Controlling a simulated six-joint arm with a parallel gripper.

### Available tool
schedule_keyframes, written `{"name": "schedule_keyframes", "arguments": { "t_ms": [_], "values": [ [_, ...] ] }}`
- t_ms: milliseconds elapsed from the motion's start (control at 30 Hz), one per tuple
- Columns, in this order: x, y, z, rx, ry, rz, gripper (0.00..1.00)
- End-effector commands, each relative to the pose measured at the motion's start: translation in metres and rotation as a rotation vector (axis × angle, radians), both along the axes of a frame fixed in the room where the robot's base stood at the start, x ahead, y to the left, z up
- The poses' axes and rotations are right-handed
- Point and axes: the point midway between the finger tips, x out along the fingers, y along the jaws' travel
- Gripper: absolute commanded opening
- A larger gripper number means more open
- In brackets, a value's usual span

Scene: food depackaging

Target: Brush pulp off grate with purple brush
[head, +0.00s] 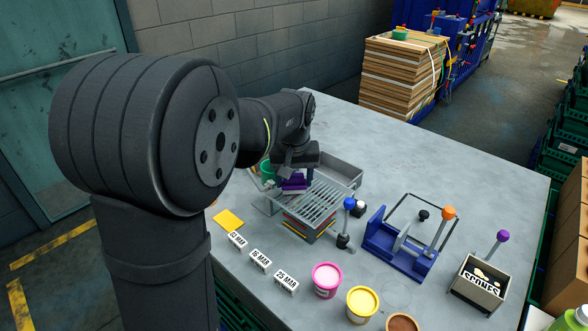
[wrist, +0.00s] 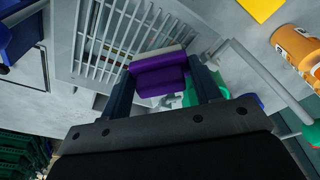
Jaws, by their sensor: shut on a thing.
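The purple brush (wrist: 158,75) is between the two fingers of my gripper (wrist: 162,82), which is shut on it. Its pale bristle edge lies at the bars of the metal grate (wrist: 110,35) in the wrist view; I cannot tell if it touches. In the head view the brush (head: 293,182) is at the far left end of the slatted grate (head: 318,207), under my gripper (head: 292,174). I cannot make out pulp on the bars. Below the grate, layered coloured items show at its front side.
A grey metal tray (head: 345,172) stands behind the grate. A blue lever fixture (head: 395,250) is to the right. Pink (head: 327,279) and yellow (head: 362,303) tubs stand in front, near the date cards (head: 260,260). A yellow sheet (head: 228,220) lies left. The table's back right is clear.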

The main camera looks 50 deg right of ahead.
Motion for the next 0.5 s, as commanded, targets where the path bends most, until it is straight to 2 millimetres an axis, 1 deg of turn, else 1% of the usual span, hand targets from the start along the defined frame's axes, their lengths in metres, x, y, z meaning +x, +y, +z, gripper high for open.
{"name": "schedule_keyframes", "arguments": {
  "t_ms": [67, 100, 300, 500],
  "values": [
    [0.0, 0.001, -0.013, 0.002, 0.001, 0.0, 0.36],
    [-0.005, 0.0, -0.012, 0.0, 0.0, -0.002, 0.33],
    [-0.024, 0.0, -0.013, 0.0, 0.0, -0.002, 0.33],
    [-0.021, -0.017, -0.013, 0.001, 0.001, 0.001, 0.33]
  ]
}}
